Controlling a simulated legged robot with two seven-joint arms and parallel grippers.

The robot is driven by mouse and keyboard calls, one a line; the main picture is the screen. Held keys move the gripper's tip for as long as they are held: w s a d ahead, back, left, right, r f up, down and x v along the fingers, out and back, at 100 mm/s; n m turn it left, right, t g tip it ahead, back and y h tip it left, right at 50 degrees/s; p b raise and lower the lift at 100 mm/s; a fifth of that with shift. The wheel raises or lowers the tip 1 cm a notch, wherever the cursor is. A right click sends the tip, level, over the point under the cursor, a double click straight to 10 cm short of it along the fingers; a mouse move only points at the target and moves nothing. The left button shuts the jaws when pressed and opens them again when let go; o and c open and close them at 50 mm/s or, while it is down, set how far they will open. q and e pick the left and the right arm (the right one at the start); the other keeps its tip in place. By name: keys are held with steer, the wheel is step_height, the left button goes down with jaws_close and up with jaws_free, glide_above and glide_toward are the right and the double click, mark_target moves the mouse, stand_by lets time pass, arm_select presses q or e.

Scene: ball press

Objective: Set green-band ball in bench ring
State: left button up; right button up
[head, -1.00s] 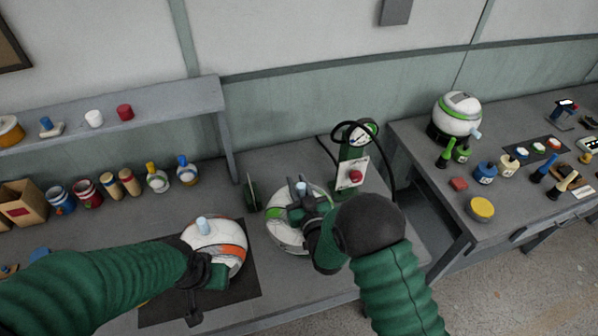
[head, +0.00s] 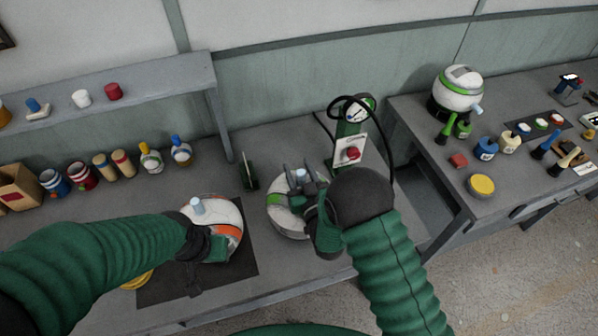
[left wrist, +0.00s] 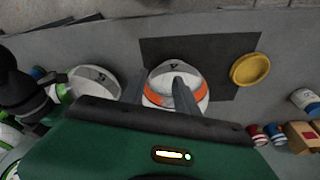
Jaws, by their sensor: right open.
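A white ball with a green band (head: 283,217) sits on the left bench, partly hidden by my right gripper. My right gripper (head: 305,180) is open over it, its fingers around or close beside the light-blue plug on top; contact is unclear. Another green-band white ball (head: 457,90) rests in a dark stand on the right bench. A white ball with an orange band (head: 230,215) sits on a dark mat (head: 240,275), plug up; it also shows in the left wrist view (left wrist: 160,82). My left gripper (left wrist: 162,92) is in front of it, fingers apart. I cannot make out the bench ring.
A gauge unit with a red button (head: 352,140) and black hose stands behind the nearer green-band ball. A small green upright plate (head: 248,172) stands left of it. A yellow disc (left wrist: 250,69) lies by the mat. Jars, bottles and a yellow-topped tin (head: 481,186) stand around.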

steer(key=b+v, duration=0.1)
steer(key=v, duration=0.6)
steer(key=b+v, duration=0.1)
steer(key=v, duration=0.3)
steer(key=shift+s+a+b, duration=0.2)
steer(key=shift+s+b, duration=0.1)
steer(key=shift+s+d, duration=0.1)
steer(key=shift+s, duration=0.05)
steer(key=shift+d+r, duration=0.1)
steer(key=shift+d, duration=0.05)
